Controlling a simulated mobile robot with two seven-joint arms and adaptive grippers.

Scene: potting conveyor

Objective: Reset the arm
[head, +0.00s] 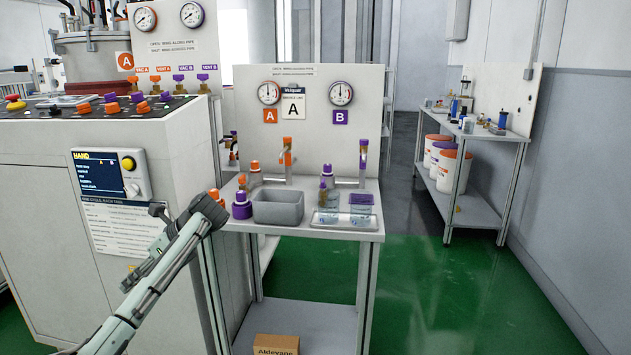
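My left arm reaches in from the bottom left. My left gripper (194,215) is at its end, in front of the white control cabinet and beside the left edge of the small bench (320,233). I see it from behind, and its fingertips are not clear enough to tell open from shut. I see nothing held in it. An orange-capped item (214,193) shows right at its far end; I cannot tell whether they touch. My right gripper is not in view.
The control cabinet (40,190) stands left. A cardboard box (276,344) is below the bench. Green floor (430,300) is clear to the right.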

